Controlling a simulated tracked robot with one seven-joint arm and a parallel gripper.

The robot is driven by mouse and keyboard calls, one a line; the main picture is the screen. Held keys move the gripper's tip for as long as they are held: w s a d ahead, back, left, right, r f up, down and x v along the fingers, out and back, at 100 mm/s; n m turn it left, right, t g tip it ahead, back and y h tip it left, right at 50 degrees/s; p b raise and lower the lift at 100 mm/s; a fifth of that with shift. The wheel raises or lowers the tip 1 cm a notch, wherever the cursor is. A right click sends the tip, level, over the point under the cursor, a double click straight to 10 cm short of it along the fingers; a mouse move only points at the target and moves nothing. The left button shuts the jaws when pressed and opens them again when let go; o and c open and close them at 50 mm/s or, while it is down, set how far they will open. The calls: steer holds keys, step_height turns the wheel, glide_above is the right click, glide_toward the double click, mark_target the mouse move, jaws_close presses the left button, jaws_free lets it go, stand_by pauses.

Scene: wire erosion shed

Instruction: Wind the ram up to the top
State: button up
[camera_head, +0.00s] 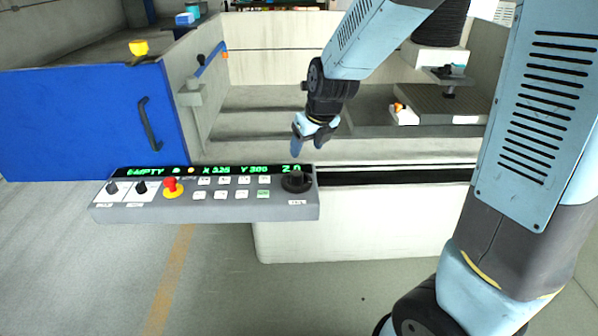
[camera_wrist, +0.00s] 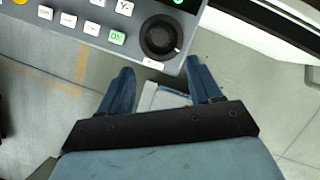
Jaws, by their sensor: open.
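The grey control panel (camera_head: 230,212) stands in front of the machine tank. Its large black knob (camera_head: 296,183) is at the right end, under the green readout (camera_head: 210,170), which shows EMPTY, X 325, Y 300 and a Z value that looks like 0. The knob also shows in the wrist view (camera_wrist: 160,37) with a pale mark at its lower right rim. My gripper (camera_head: 310,147) is open and empty above and behind the knob; its two blue fingers (camera_wrist: 155,85) point towards the panel's edge. The ram (camera_head: 440,50) hangs at the upper right, its upper part a dark ribbed sleeve.
A red stop button (camera_head: 172,184), two small black knobs (camera_head: 126,188) and several white keys lie left of the large knob. A blue door (camera_head: 80,125) with a handle stands at the left. Floor in front is clear.

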mark_target(298, 173)
steer(key=x, duration=1.3)
steer(key=shift+c, duration=0.5)
steer(key=c, duration=0.9)
steer(key=shift+d, duration=0.2)
steer(key=shift+c, duration=0.2)
